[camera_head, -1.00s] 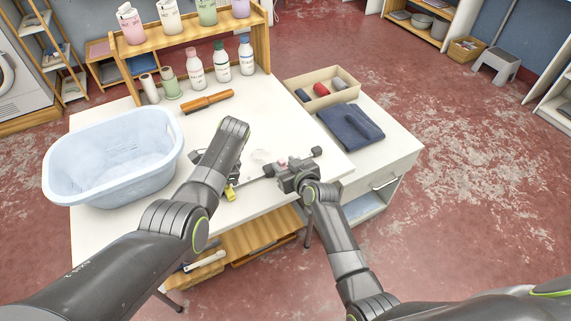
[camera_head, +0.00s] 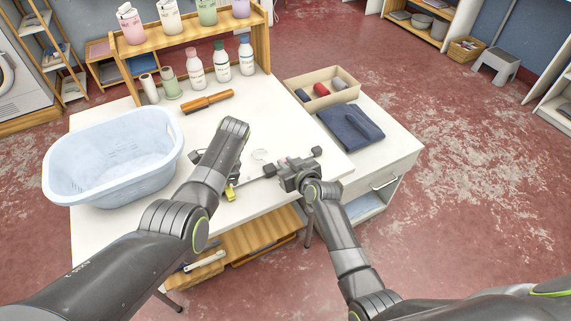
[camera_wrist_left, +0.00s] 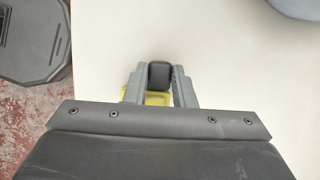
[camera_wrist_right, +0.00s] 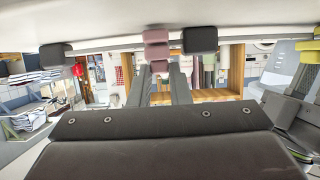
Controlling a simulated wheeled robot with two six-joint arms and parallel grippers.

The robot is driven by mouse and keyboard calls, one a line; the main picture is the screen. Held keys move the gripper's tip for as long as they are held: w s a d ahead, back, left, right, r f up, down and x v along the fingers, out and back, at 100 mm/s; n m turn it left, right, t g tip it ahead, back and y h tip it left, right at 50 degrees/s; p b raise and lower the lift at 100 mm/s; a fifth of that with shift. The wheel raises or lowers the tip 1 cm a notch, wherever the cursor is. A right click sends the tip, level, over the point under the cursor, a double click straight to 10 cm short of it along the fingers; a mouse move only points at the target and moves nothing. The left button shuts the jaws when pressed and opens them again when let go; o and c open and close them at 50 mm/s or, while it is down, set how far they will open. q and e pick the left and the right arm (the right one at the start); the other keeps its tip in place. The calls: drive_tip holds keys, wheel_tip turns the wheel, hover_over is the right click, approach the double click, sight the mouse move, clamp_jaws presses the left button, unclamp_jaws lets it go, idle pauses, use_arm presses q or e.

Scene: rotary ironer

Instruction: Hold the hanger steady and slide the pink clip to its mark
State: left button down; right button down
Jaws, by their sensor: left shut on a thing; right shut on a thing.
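The hanger's dark bar (camera_head: 257,177) runs slantwise above the white table, with a dark knob (camera_head: 317,151) at its right end. In the left wrist view my left gripper (camera_wrist_left: 158,78) is shut on a dark block of the hanger (camera_wrist_left: 159,75); the yellow clip (camera_wrist_left: 157,97) shows below. The yellow clip also shows in the head view (camera_head: 230,192). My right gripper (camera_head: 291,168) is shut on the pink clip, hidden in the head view. The right wrist view shows the pink clip (camera_wrist_right: 157,50) between the fingertips, with a dark block (camera_wrist_right: 200,40) close to its right.
A pale blue basket (camera_head: 75,180) stands left on the table (camera_head: 185,225). A shallow wooden box (camera_head: 300,82) and folded dark blue cloth (camera_head: 350,127) are at right. A pale ring (camera_head: 259,155) lies behind the bar.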

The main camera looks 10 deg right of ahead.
drive_tip(key=d, duration=0.2)
drive_tip(key=w+d, duration=0.1)
drive_tip(key=d, duration=0.1)
drive_tip(key=shift+w+d, duration=0.15)
drive_tip(key=shift+d, duration=0.05)
drive_tip(key=c, duration=1.3)
unclamp_jaws()
drive_tip(key=shift+v, duration=5.95)
drive_tip(key=shift+a, duration=0.1)
